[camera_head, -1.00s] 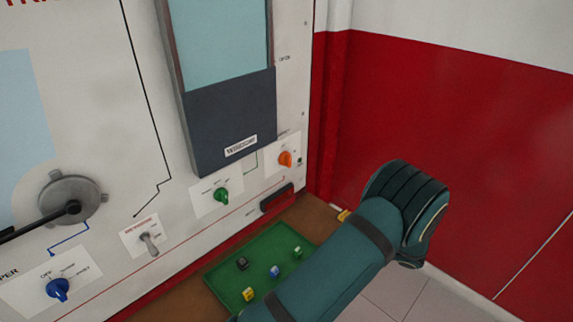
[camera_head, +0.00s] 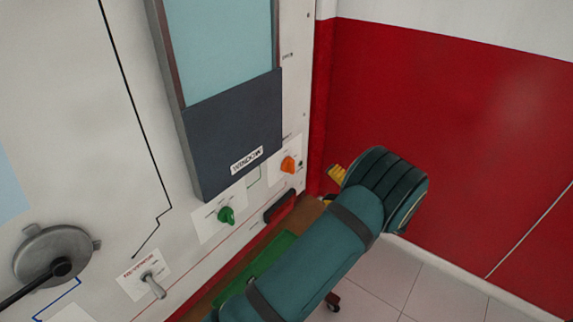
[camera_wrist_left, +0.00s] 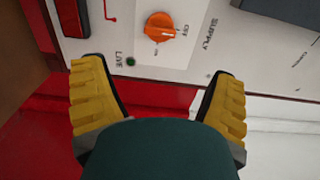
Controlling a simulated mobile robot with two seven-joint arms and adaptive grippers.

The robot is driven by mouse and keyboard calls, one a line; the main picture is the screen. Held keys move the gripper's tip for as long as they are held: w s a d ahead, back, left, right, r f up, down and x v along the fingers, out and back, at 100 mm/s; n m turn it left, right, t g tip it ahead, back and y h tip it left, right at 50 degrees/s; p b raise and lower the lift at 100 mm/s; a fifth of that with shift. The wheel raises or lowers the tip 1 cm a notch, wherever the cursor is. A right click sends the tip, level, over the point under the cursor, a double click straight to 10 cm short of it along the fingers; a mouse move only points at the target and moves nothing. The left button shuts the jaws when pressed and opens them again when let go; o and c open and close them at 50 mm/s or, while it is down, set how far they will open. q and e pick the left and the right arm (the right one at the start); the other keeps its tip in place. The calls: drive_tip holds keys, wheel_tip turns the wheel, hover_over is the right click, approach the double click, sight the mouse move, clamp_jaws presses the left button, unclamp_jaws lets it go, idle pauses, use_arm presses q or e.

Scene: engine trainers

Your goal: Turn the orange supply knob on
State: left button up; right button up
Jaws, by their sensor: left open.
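The orange supply knob (camera_head: 288,165) is on a white label plate at the lower right of the panel. In the left wrist view the knob (camera_wrist_left: 159,27) shows at the top, with a white mark on it near the OFF print. My left gripper (camera_head: 332,186) is just right of the knob in the head view, mostly hidden behind my own teal arm. In the wrist view my left gripper (camera_wrist_left: 160,75) has its yellow fingers spread wide and empty, and the knob lies beyond the gap between them, untouched. My right gripper is not in view.
A green knob (camera_head: 226,215) and a toggle switch (camera_head: 153,285) sit left of the supply knob. A dark screen housing (camera_head: 235,130) stands out above them. A green tray (camera_head: 270,258) lies below, partly behind my arm. A red wall (camera_head: 450,120) closes the right side.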

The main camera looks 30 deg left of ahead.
sight(294, 168)
use_arm(q)
drive_tip(key=a, duration=0.8)
drive_tip(key=w+a, duration=0.1)
drive_tip(key=a, duration=0.4)
drive_tip(key=shift+a, duration=0.1)
drive_tip(key=c, duration=1.2)
